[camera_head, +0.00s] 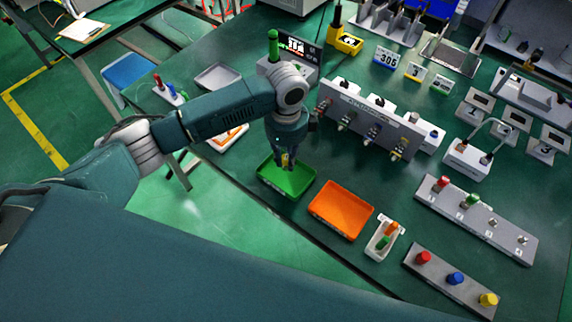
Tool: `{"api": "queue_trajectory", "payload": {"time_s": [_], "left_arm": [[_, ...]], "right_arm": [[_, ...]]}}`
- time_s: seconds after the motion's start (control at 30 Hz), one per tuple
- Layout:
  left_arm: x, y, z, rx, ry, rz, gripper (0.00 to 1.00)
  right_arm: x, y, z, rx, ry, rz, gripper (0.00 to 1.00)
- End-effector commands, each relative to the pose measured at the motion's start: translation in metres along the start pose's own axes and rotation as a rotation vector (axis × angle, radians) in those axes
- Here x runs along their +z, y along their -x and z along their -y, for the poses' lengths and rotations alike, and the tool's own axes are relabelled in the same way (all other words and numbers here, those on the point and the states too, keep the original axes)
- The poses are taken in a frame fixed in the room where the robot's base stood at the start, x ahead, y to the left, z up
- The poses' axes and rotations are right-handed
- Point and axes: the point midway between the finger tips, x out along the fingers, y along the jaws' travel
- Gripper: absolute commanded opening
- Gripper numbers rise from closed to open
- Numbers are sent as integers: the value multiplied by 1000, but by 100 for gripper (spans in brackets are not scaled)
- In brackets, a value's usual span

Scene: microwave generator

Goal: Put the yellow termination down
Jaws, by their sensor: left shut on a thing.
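My left gripper (287,163) points down over the green tray (270,178). It is shut on a small yellow termination (284,158), which is mostly hidden by the fingers. Whether the yellow piece touches the tray floor cannot be told from this angle. The tray's visible floor looks empty. My right gripper is not in view.
An orange tray (341,210) and a small white holder (383,241) with green and orange pieces lie to the right. A grey block with red, blue and yellow knobs (448,281) is at lower right. A grey device (377,124) stands behind the gripper.

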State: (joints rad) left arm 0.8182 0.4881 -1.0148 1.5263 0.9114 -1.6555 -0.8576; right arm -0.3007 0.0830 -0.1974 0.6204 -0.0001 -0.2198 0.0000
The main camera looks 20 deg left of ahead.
Motion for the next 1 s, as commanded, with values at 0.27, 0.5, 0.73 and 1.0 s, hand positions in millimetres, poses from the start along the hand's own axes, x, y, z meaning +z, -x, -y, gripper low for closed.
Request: {"api": "queue_trajectory", "payload": {"time_s": [0.27, 0.5, 0.73, 1.0], "left_arm": [[0, -38, -2, 4, 0, 1, 0], [0, -42, -1, 1, 0, 0, 0], [0, -46, -1, 2, 1, 1, 0], [0, -56, -2, 4, 0, 1, 0]], "right_arm": [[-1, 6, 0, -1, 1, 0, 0], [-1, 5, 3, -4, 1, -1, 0], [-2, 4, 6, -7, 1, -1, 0], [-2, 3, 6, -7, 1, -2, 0]]}}
